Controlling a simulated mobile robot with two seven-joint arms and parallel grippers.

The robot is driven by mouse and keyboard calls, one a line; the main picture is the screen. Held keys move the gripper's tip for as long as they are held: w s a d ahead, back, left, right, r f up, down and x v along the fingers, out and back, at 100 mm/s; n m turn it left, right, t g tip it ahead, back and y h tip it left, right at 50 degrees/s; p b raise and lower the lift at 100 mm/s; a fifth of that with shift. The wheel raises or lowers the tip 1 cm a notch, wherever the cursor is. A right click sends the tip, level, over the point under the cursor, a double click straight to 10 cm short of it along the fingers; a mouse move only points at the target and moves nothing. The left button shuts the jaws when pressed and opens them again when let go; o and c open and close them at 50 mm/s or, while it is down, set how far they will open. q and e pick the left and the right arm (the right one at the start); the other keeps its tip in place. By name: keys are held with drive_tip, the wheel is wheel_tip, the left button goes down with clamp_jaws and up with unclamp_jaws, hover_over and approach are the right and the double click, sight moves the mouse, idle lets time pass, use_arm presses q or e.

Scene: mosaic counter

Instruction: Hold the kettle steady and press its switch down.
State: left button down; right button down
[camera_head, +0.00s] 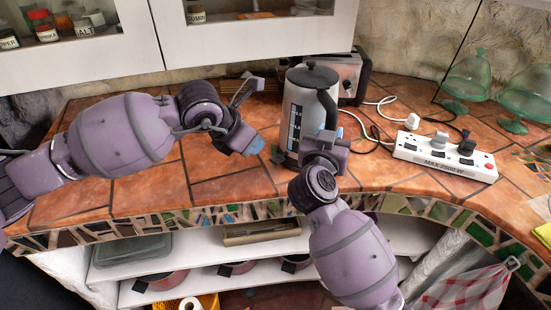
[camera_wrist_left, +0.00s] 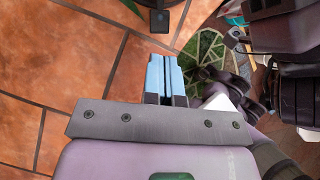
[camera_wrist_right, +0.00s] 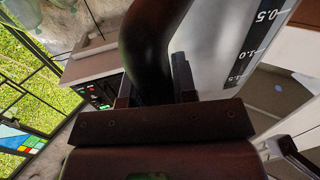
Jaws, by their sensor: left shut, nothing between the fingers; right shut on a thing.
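The kettle (camera_head: 305,108) stands upright on the tiled counter. It is silver with a black lid, a dark handle and a level scale, which also shows in the right wrist view (camera_wrist_right: 225,45). My right gripper (camera_head: 325,143) is shut on the kettle's handle (camera_wrist_right: 150,45). A small black tab, apparently the switch (camera_head: 279,158), sticks out low on the kettle's left side; it also shows in the left wrist view (camera_wrist_left: 160,20). My left gripper (camera_head: 253,146) is shut and empty, left of the kettle. Its blue fingertips (camera_wrist_left: 166,62) are apart from the tab.
A toaster (camera_head: 348,75) stands behind the kettle. A white power strip (camera_head: 445,157) with plugs and cords lies to the right. Green glass domes (camera_head: 470,75) stand at the back right. Wall cabinets (camera_head: 260,45) hang above.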

sight(273, 161)
use_arm(q)
drive_tip(key=shift+f, duration=0.1)
drive_tip(key=shift+x, duration=3.45)
drive_tip(key=shift+f, duration=0.6)
drive_tip(key=shift+s+a+r, duration=0.3)
drive_tip(key=shift+s+a, duration=0.15)
drive_tip(key=shift+a, duration=0.15)
drive_tip(key=shift+s+a+r, duration=0.25)
drive_tip(key=shift+s+a, duration=0.25)
drive_tip(key=shift+a, duration=0.15)
drive_tip(key=shift+r, duration=0.1)
drive_tip(key=v, duration=1.1)
drive_tip(key=shift+s+a+r, duration=0.2)
drive_tip(key=shift+r, duration=0.1)
